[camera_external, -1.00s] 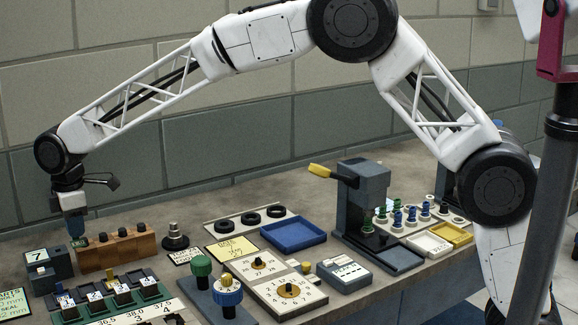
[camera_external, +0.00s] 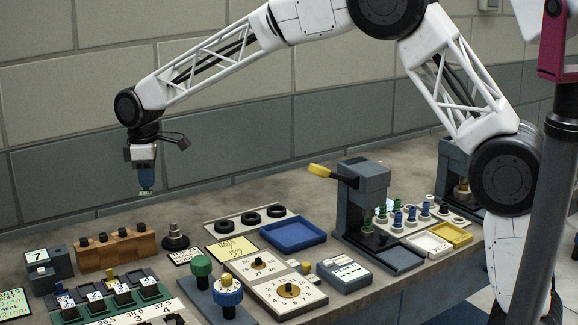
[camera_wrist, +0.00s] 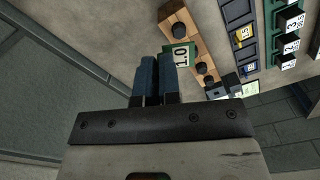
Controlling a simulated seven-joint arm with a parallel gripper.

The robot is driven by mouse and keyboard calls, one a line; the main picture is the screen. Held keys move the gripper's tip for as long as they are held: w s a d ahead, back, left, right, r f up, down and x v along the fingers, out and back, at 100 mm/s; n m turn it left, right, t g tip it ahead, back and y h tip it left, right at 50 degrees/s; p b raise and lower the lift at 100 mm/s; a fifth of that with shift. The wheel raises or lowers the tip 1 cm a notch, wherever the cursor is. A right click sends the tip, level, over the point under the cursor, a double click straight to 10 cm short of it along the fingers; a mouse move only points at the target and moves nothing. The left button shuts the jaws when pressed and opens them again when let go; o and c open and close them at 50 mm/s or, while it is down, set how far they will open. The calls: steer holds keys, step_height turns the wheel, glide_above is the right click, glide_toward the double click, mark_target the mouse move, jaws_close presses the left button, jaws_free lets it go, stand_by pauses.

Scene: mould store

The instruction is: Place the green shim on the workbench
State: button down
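The green shim (camera_external: 146,191) is a small green piece at the tips of my gripper's blue fingers. In the wrist view the green shim (camera_wrist: 179,54) shows a white label reading "1.0". My gripper (camera_external: 146,183) points down and is shut on it, with the fingers (camera_wrist: 157,68) close together. The shim hangs in the air, apart from the workbench (camera_external: 310,184), above and behind the wooden block. The workbench is a grey-brown top crowded with fixtures along its front.
The wooden block (camera_external: 117,252) with several black knobs stands at the left, beside a dark box marked 7 (camera_external: 39,256). A dark stepped post (camera_external: 175,238) and a blue tray (camera_external: 293,236) lie to its right. Bare bench runs along the back wall.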

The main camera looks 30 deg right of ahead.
steer(key=w+d+m, duration=0.2)
steer(key=d, duration=0.6)
steer(key=w+d+m, duration=0.1)
steer(key=w+d, duration=0.1)
steer(key=d, duration=0.6)
steer(key=s+d+m, duration=0.3)
steer(key=d+m, duration=0.2)
steer(key=d, duration=1.6)
steer(key=s+d+m, duration=0.4)
steer(key=d+m, duration=0.1)
steer(key=d, duration=1.5)
steer(key=f, duration=1)
steer(key=shift+w+a+f, duration=0.15)
steer(key=shift+w+f, duration=0.05)
steer(key=w+d, duration=0.1)
steer(key=w, duration=0.4)
steer(key=w+f, duration=0.1)
steer(key=w, duration=0.4)
steer(key=w+d, duration=0.1)
steer(key=w, duration=0.4)
steer(key=shift+w+d+f, duration=0.25)
steer(key=shift+w+d, duration=0.1)
steer(key=shift+w, duration=0.05)
